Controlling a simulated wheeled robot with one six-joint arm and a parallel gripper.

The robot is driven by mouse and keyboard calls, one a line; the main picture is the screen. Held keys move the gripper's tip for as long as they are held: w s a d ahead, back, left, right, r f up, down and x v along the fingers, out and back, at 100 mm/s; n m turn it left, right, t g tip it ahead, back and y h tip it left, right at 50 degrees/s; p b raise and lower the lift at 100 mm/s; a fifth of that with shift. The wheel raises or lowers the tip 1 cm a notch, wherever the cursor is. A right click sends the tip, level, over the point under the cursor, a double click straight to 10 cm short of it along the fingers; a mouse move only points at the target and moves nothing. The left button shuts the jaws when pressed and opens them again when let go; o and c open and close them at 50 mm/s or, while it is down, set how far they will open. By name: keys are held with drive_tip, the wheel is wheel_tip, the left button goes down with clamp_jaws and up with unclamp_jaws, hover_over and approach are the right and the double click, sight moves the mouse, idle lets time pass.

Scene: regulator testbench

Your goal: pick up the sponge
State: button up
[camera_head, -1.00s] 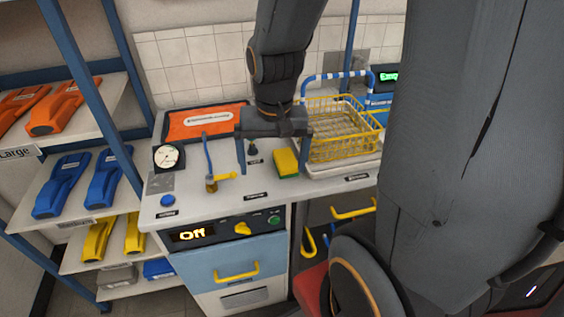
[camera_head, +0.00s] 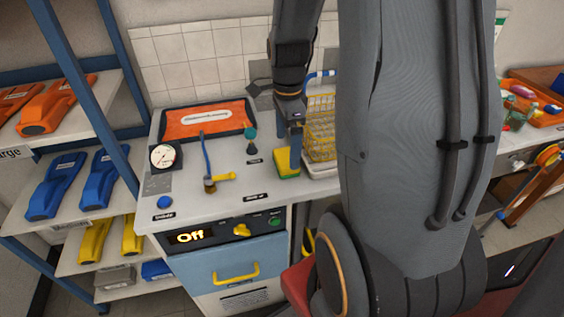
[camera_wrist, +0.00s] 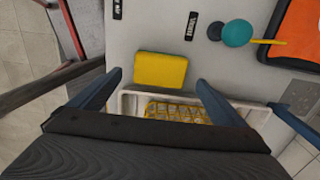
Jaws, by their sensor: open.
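The sponge (camera_head: 287,164) is yellow on top with a green layer below. It lies flat on the light grey countertop, just left of the wire basket. In the wrist view the sponge (camera_wrist: 160,70) lies ahead of my open fingers, between their lines. My gripper (camera_head: 294,150) is above the sponge in the head view, with a blue finger overlapping its far part. The wrist view shows both blue fingers of my gripper (camera_wrist: 160,84) spread wide with nothing between them. The exact height of the fingers above the sponge is hard to tell.
A yellow wire basket (camera_head: 321,142) in a white tray (camera_wrist: 133,104) stands close beside the sponge. A teal-topped knob (camera_wrist: 237,33), a brass valve (camera_head: 209,184), a gauge (camera_head: 163,157) and an orange case (camera_head: 206,121) are on the counter. Open counter lies left of the sponge.

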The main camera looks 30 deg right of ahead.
sight(285, 157)
drive_tip(key=shift+w+a+f+p, duration=0.15)
drive_tip(key=shift+f+p, duration=0.65)
drive_tip(key=shift+f, duration=1.8)
drive_tip(key=c, duration=1.2)
drive_tip(key=shift+r, duration=0.15)
wheel_tip(285, 157, up, 10)
drive_tip(key=shift+f+b, duration=0.15)
drive_tip(key=shift+b, duration=0.8)
